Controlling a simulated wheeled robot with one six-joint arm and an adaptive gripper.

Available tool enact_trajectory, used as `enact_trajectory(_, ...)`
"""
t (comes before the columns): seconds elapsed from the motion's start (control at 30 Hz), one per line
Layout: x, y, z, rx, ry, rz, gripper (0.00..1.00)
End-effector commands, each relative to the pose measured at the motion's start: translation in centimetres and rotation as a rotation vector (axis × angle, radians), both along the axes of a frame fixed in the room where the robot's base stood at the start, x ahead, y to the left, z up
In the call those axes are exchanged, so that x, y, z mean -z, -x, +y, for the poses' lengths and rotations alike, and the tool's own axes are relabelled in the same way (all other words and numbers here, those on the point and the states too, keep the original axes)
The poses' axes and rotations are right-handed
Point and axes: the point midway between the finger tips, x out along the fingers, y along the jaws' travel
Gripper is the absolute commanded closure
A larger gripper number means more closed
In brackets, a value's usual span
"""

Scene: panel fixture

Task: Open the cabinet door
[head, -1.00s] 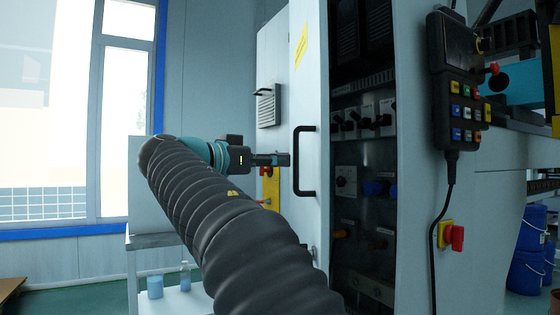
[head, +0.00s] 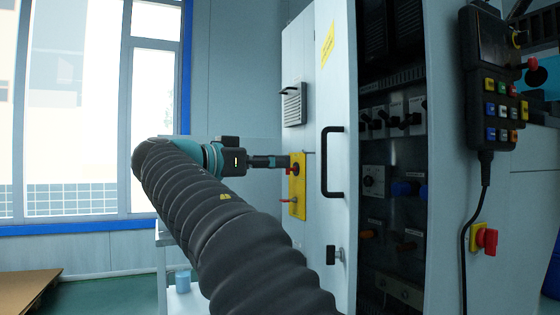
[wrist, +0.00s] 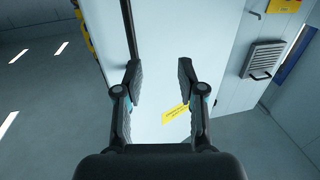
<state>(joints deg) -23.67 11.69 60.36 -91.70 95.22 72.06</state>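The cabinet door (head: 338,95) is a pale panel with a yellow label, standing open beside the dark cabinet interior (head: 390,150). Its black bar handle (head: 332,162) is upright on the panel. My gripper (head: 284,161) is left of the handle in the head view, apart from it, in front of a yellow switch plate (head: 297,188). In the wrist view my gripper (wrist: 158,78) has its fingers spread with nothing held between them. A pale panel with a yellow label (wrist: 175,112) lies beyond the fingers. I cannot tell how far away it is.
Switches and knobs fill the cabinet interior. A button pendant (head: 490,90) with a hanging cable and a red rotary switch (head: 486,238) are on the right. A louvred vent (head: 293,104) is on the panel behind. Floor shows at the lower left.

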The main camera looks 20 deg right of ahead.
Motion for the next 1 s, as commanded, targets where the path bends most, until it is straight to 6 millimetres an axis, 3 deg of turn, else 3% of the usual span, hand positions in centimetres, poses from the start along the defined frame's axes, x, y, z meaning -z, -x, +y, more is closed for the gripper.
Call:
enact_trajectory(0.6,0.0,-0.3,3.6,-0.001,-0.001,0.001,0.61)
enact_trajectory(1.0,0.1,-0.3,3.8,0.0,-0.001,0.0,0.61)
